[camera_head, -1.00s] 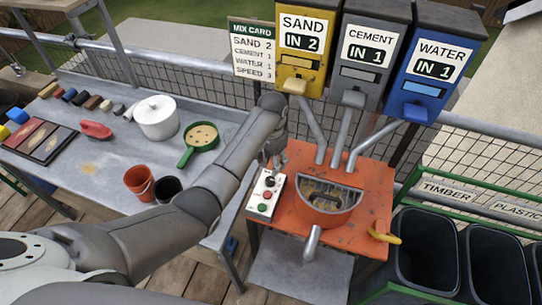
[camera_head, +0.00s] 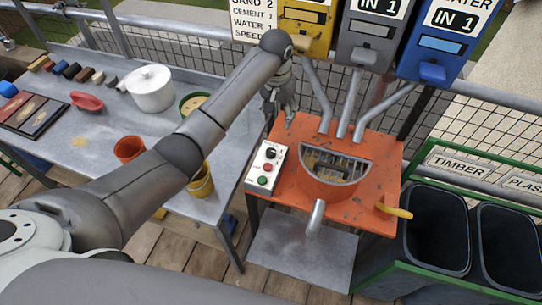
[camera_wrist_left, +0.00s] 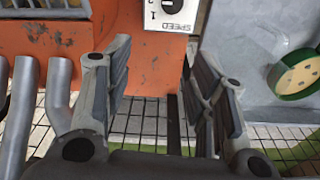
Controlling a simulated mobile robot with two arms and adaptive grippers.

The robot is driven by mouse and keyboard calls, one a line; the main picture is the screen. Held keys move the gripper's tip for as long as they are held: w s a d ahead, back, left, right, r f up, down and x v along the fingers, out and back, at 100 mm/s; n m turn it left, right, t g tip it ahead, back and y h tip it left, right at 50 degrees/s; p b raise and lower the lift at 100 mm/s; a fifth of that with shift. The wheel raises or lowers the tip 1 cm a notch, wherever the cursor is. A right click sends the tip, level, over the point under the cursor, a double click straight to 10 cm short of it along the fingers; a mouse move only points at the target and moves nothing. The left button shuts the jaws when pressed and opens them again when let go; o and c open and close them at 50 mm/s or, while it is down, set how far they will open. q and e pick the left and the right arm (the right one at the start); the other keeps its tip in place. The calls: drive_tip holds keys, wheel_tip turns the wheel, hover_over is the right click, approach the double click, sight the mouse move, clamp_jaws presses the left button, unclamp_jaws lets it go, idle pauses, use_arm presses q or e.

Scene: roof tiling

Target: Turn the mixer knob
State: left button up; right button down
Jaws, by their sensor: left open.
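The mixer knob (camera_head: 271,153) is a small black dial at the top of a white control panel (camera_head: 257,182) on the orange mixer's left side. A red and a green button sit below it. In the left wrist view the black knob (camera_wrist_left: 172,5) shows at the top edge, beside the word SPEED and numbers 1 and 2. My left gripper (camera_head: 279,115) hangs behind and above the panel, apart from the knob. In the left wrist view the left gripper (camera_wrist_left: 163,62) is open, with nothing between its fingers. My right gripper is not in view.
The orange mixer (camera_head: 325,190) has three grey chutes above it and a yellow handle (camera_head: 394,211) at right. Sand, cement and water dispensers stand behind. A grey bench (camera_head: 100,125) with a white pot (camera_head: 148,90) and buckets lies left. Dark bins (camera_head: 436,230) stand right.

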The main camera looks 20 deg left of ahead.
sight(271, 151)
use_arm(q)
drive_tip(key=s+f+n+b, duration=0.1)
drive_tip(key=f+n+b, duration=0.1)
drive_tip(key=f+b, duration=0.1)
drive_tip(key=s+a+f+n+b, duration=0.1)
drive_tip(key=f+n+b, duration=0.1)
drive_tip(key=f, duration=0.4)
drive_tip(key=s+f+n+g+b, duration=0.1)
drive_tip(key=f+n+b, duration=0.1)
drive_tip(key=f+b, duration=0.2)
drive_tip(key=shift+a+f, duration=0.15)
drive_tip(key=shift+f, duration=0.2)
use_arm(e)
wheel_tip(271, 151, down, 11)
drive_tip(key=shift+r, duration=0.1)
